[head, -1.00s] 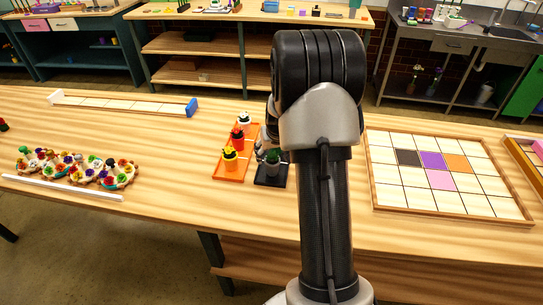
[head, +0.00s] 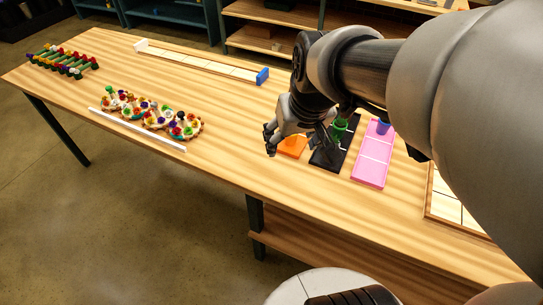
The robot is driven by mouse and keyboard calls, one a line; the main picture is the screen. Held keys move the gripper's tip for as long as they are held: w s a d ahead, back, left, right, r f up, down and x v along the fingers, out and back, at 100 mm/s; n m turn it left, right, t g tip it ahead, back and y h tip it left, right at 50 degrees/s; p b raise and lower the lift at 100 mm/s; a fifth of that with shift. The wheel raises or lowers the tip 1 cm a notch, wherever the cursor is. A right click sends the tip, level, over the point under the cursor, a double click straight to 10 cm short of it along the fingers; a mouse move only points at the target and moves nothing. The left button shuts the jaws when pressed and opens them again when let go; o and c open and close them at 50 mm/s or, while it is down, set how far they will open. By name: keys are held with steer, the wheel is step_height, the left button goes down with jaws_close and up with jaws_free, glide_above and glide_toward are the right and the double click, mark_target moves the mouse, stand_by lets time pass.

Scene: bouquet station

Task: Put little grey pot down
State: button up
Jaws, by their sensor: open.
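My gripper (head: 298,143) is open, its fingers spread above the front of the orange tray (head: 293,148) and the black tray (head: 325,160). A green pot (head: 340,127) stands upright toward the back of the black tray. Grey shapes by the right finger overlap the black tray; I cannot tell whether a little grey pot is among them. My gripper and arm hide most of the orange tray and part of the black one.
A pink tray (head: 373,160) with a blue pot (head: 385,126) lies right of the black tray. Flower-topped rings (head: 150,115) sit behind a white strip (head: 135,130) at left. A long white-tiled tray (head: 200,65) lies behind. The table's middle front is clear.

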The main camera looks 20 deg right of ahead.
steer(key=s+a+n, duration=0.1)
steer(key=s+a, duration=0.2)
steer(key=s, duration=0.3)
steer(key=s+a+n, duration=0.1)
steer(key=s+a, duration=0.3)
steer(key=s, duration=0.3)
steer(key=shift+s+a+r+y, duration=0.25)
steer(key=shift+a+r+y, duration=0.05)
steer(key=shift+y, duration=0.1)
steer(key=shift+d, duration=0.15)
